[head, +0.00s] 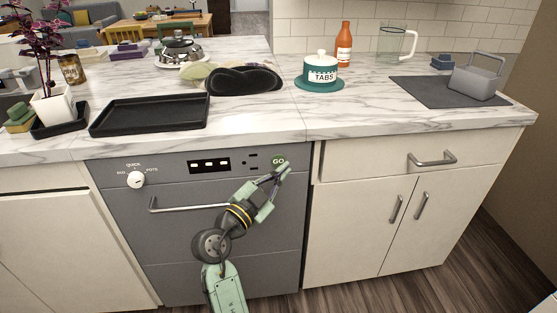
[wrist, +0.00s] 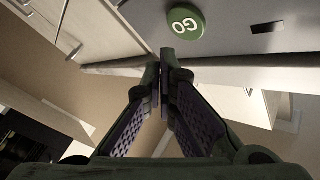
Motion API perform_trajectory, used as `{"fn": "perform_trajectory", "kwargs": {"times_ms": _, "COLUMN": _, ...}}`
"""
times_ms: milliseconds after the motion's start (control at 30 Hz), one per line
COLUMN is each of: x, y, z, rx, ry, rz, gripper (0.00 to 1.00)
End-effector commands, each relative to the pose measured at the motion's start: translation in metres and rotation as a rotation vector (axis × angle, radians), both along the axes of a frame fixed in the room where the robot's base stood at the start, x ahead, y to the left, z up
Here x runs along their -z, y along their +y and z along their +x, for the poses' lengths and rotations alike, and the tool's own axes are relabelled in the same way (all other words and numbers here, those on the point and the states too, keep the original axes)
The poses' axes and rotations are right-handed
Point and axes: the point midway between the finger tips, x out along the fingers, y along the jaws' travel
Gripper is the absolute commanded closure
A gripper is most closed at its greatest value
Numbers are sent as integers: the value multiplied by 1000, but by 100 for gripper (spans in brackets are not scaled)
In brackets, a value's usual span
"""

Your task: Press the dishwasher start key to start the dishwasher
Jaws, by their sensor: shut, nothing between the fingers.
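The grey dishwasher (head: 190,220) stands under the marble counter with its door shut. Its start key (head: 278,160) is a round green button marked GO at the right end of the control panel. The key also shows at the top of the wrist view (wrist: 186,22), beyond my fingertips. My gripper (head: 285,168) is shut and empty, with its fingertips just beside and below the key in the head view. In the wrist view the closed fingertips (wrist: 167,55) have a visible gap in the picture below the key. I cannot tell whether they touch the panel.
A dial (head: 136,180) and a small display (head: 209,166) sit on the panel. A handle bar (head: 190,205) crosses the door below. The counter above holds a black tray (head: 150,115) and a tabs jar (head: 320,72). A cream cabinet (head: 400,215) stands to the right.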

Motion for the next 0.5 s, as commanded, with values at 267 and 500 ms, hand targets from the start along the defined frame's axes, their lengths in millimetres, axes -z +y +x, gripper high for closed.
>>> {"fn": "perform_trajectory", "kwargs": {"times_ms": 267, "x": 2, "y": 2, "z": 15, "rx": 0, "ry": 3, "rz": 0, "gripper": 100}}
{"fn": "perform_trajectory", "kwargs": {"times_ms": 500, "x": 1, "y": 2, "z": 16, "rx": 0, "ry": 3, "rz": 0, "gripper": 100}}
